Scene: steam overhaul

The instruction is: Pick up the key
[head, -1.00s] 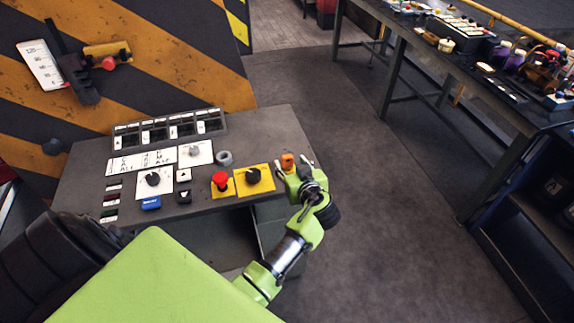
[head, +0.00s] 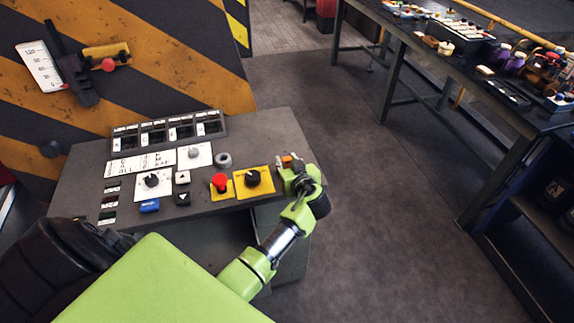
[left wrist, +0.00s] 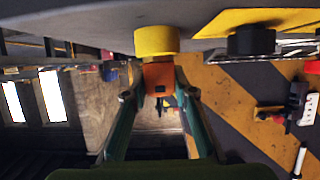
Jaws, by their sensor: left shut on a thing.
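The key shows as a small orange block (head: 287,160) at the right end of the grey control panel (head: 262,132). In the left wrist view the orange key (left wrist: 158,78) sits between my two fingers, right against a yellow round part (left wrist: 156,40) on the panel side. My left gripper (head: 290,167) is shut on the key, with its fingers at the key's two sides. The key's lower part is hidden by the fingers and the yellow part, so I cannot tell whether it is seated in it. My right gripper is not in view.
Left of the key are a black knob (head: 253,178) on a yellow plate and a red button (head: 220,183). A grey ring (head: 223,160) lies behind them. A cluttered workbench (head: 475,75) stands at the right. The floor (head: 375,200) between is clear.

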